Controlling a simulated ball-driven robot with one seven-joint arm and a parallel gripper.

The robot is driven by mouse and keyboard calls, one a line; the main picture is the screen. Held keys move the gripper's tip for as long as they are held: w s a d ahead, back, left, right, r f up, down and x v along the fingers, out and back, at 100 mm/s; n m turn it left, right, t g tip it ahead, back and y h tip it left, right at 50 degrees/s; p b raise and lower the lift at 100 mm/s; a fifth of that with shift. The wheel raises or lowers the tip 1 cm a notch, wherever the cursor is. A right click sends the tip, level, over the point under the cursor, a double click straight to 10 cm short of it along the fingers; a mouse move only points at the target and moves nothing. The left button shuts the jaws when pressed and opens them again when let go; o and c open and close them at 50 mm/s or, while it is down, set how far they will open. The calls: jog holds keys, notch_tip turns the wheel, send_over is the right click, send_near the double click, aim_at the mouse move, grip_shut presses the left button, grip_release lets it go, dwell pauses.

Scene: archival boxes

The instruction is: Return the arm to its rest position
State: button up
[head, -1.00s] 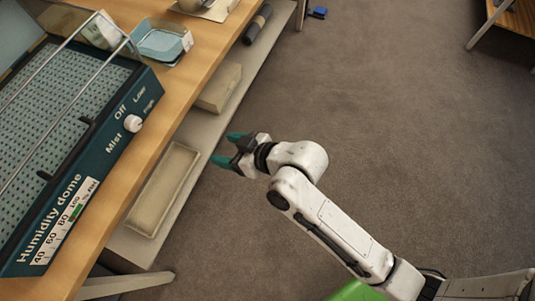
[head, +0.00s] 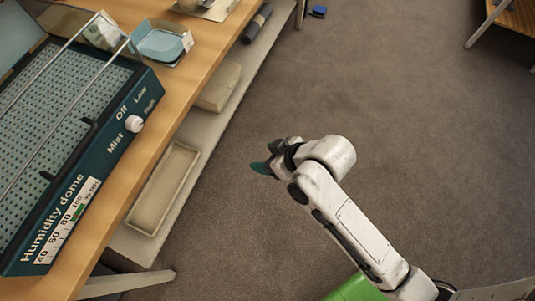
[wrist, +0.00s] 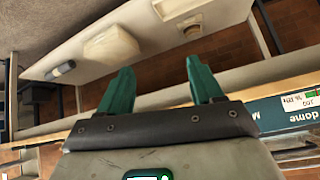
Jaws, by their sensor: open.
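My gripper (head: 270,160) is at the end of my white arm, over the bare floor to the right of the bench. In the wrist view its two green fingers (wrist: 160,88) are spread apart with nothing between them. In the head view the fingers are partly hidden behind the wrist, and one green tip shows. The gripper is clear of the bench and touches nothing that I can see.
The wooden bench (head: 193,88) on the left bears the humidity dome (head: 125,125) and a blue tray (head: 162,45). The lower shelf (head: 215,127) holds an open beige box (head: 163,190) and a closed box (head: 220,86). The carpet (head: 400,110) to the right is clear.

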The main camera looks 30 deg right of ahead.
dwell(0.3)
jog(key=s+d+m+g+h, duration=0.2)
jog(key=s+d, duration=0.3)
jog(key=s, duration=0.3)
jog(key=s+d+m+g+h+p, duration=0.1)
jog(key=s+d+m+g, duration=0.1)
jog(key=s+d+g, duration=0.2)
jog(key=s+d, duration=0.2)
jog(key=s, duration=0.2)
jog(key=shift+h, duration=0.4)
